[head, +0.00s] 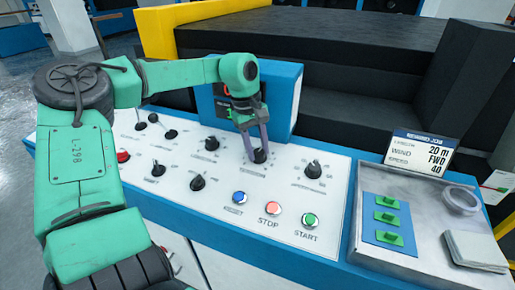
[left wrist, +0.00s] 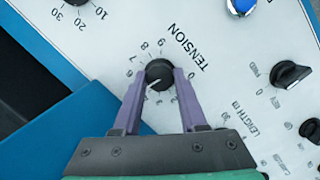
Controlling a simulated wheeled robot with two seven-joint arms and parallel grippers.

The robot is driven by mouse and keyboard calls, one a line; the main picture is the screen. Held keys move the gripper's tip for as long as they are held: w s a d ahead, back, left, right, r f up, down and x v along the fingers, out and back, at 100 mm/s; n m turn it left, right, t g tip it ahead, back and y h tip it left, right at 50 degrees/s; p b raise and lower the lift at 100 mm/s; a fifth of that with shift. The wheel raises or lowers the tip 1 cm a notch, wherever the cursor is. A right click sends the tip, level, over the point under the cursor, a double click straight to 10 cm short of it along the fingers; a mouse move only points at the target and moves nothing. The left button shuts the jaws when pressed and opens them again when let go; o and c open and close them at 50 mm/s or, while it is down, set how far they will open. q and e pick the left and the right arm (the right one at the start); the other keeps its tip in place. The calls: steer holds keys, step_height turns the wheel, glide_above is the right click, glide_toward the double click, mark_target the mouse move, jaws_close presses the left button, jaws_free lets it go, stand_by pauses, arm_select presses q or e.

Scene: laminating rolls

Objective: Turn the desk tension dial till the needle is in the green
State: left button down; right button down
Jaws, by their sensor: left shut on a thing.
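The tension dial (left wrist: 159,72) is a round black knob beside the printed word TENSION in the left wrist view. Its white pointer line aims to the lower left, where the finger hides the scale. In the head view the dial (head: 260,156) sits on the white desk panel. My left gripper (head: 255,152) reaches down from above and is shut on the dial, with one purple finger on each side. The gripper (left wrist: 158,78) also shows in the left wrist view. A dark display on the blue housing is partly behind my arm; I cannot make out a needle or green band.
A black knob (head: 312,169) stands to the right of the dial, and other knobs to the left. Blue, red STOP (head: 273,209) and green START (head: 309,220) buttons are in front. The blue housing (head: 282,98) rises close behind. A grey tray (head: 415,254) is at right.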

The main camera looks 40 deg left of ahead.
arm_select(q)
steer(key=shift+c, duration=2.2)
jaws_free()
step_height(320, 180, up, 14)
steer(key=s+a, duration=0.1)
steer(key=a, duration=0.1)
steer(key=shift+s+a+r, duration=0.15)
steer(key=shift+r, duration=0.05)
